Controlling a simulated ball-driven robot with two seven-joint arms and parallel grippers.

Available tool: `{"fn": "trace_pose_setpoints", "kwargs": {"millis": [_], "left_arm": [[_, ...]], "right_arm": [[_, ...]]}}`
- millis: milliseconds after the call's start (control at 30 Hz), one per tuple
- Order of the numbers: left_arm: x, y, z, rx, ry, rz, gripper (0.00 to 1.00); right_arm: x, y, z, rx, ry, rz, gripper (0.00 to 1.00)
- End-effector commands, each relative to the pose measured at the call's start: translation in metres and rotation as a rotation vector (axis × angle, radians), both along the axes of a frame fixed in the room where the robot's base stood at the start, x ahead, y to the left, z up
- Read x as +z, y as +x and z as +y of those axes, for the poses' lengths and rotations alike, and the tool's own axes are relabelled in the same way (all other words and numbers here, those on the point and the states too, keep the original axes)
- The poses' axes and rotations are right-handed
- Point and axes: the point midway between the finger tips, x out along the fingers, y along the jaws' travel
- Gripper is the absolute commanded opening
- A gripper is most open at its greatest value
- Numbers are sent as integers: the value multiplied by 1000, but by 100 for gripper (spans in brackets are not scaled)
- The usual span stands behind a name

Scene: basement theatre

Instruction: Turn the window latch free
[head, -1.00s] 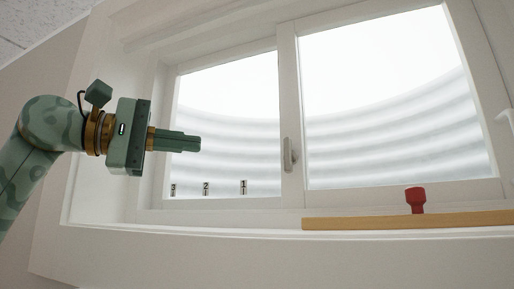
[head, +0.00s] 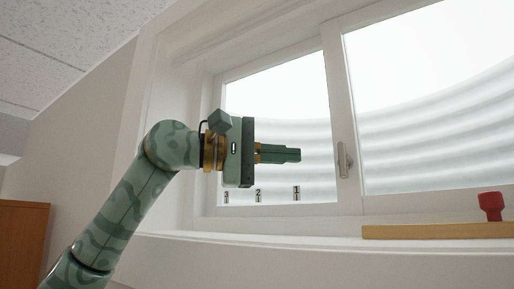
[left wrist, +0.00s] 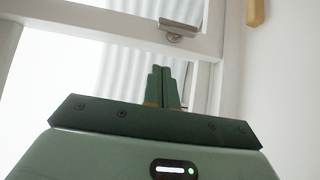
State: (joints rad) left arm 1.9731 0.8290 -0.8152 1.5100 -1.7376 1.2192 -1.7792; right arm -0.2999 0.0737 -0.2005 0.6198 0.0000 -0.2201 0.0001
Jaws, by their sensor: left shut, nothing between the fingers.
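The window latch (head: 343,160) is a small pale grey handle on the white upright between the two panes. In the head view it hangs upright, with its longer part pointing down. In the left wrist view a small metallic latch (left wrist: 178,28) shows on the white frame beyond my fingers. My left gripper (head: 300,155) is shut and empty, its green fingers pointing right towards the latch. A gap shows between the fingertips and the latch. The fingers also show in the left wrist view (left wrist: 162,72). My right gripper is not in view.
A brown cabinet (head: 22,245) stands at lower left.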

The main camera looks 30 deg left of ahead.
Motion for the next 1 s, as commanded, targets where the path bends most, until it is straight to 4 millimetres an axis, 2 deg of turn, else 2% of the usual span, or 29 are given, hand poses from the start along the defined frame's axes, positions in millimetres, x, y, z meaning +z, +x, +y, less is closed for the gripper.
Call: {"fn": "trace_pose_setpoints", "kwargs": {"millis": [100, 233, 400, 1000], "left_arm": [[2, 14, -19, -2, 3, 0, 0], [1, 12, -38, -2, 3, -2, 0], [0, 11, -52, -1, 1, 0, 0], [3, 11, -60, 0, 28, -2, 0]], "right_arm": [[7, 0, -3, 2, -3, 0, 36], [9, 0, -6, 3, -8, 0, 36], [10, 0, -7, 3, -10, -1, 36], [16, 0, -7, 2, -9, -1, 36]]}}
